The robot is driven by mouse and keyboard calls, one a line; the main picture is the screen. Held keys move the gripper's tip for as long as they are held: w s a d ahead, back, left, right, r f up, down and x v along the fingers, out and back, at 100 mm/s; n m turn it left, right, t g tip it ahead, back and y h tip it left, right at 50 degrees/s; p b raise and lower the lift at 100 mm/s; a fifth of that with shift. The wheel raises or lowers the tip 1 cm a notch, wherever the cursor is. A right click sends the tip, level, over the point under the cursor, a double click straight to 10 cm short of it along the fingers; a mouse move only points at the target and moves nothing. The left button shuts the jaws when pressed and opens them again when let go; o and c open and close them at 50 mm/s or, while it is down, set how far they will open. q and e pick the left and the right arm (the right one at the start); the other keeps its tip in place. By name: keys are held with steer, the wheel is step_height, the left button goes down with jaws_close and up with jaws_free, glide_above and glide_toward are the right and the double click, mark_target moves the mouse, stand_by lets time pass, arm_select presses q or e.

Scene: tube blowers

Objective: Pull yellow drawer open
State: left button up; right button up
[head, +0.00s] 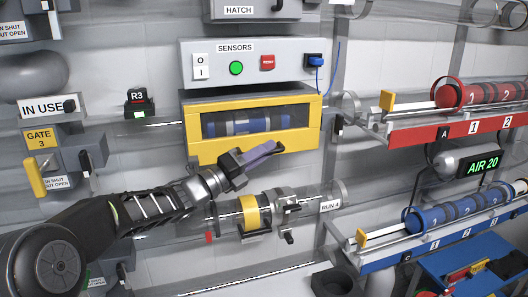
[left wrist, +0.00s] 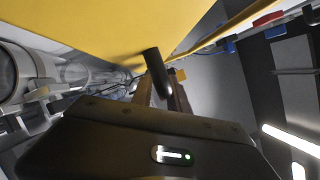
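The yellow drawer (head: 196,130) has a yellow-framed front with a clear window, and a blue and grey capsule (head: 240,126) shows behind it. It sits under the sensors panel, and whether it stands slightly out is hard to tell. My left gripper (head: 268,151) is at the lower right part of the drawer front. In the left wrist view, the yellow drawer (left wrist: 95,25) fills the upper left, close above my left gripper (left wrist: 163,95). A dark rounded bar (left wrist: 155,70), perhaps the drawer's handle, stands at the fingers. Whether they close on it is unclear. My right gripper is out of view.
The sensors panel (head: 213,50) is above the drawer. A clear tube with a yellow collar (head: 250,212) and valve lies below my left gripper. A red rack (head: 430,133) and a blue rack (head: 400,252) jut out at the right. A gate 3 box (head: 70,160) is at the left.

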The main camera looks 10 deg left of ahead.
arm_select(q)
jaws_close()
stand_by(1.2)
